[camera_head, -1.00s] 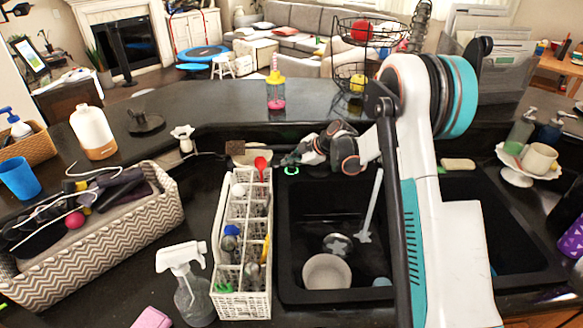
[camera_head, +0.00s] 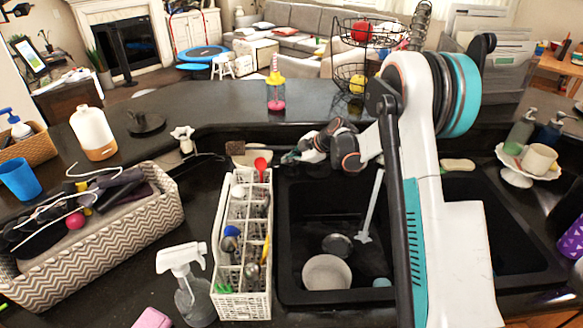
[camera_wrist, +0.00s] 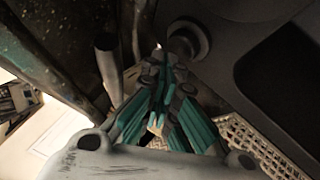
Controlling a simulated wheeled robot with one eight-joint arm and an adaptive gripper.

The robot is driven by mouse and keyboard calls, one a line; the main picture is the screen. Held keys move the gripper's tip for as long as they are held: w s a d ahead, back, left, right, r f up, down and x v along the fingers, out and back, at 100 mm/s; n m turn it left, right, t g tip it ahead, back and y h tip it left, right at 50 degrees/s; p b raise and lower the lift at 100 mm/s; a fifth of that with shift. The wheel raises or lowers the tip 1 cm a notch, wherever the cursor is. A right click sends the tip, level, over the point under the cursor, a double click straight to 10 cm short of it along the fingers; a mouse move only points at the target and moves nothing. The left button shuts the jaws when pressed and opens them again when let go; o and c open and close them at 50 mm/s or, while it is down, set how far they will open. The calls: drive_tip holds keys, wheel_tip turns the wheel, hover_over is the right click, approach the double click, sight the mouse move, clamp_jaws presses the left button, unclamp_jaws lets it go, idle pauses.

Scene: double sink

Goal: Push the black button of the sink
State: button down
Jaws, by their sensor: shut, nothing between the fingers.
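The black double sink (camera_head: 312,215) is set in the dark counter, with the left basin beside my arm. In the wrist view, a round dark knob-like piece that looks like the black button (camera_wrist: 188,40) stands on the dark surface beside the sink. My gripper (camera_head: 288,157) is over the back-left corner of the left basin. Its teal fingers (camera_wrist: 163,75) are shut and empty, just below the knob in the wrist view. I cannot tell whether the fingertips touch it. In the head view, the gripper area is small and the button cannot be made out.
A white cutlery rack (camera_head: 219,265) stands along the sink's left side and also shows in the wrist view (camera_wrist: 270,150). A bowl (camera_head: 326,272) is inside. A grey cylinder (camera_wrist: 106,62) stands left of the fingers.

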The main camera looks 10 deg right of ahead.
sight(291, 169)
drive_tip(key=shift+r, duration=0.1)
drive_tip(key=shift+r+p, duration=1.5)
drive_tip(key=shift+r, duration=1.45)
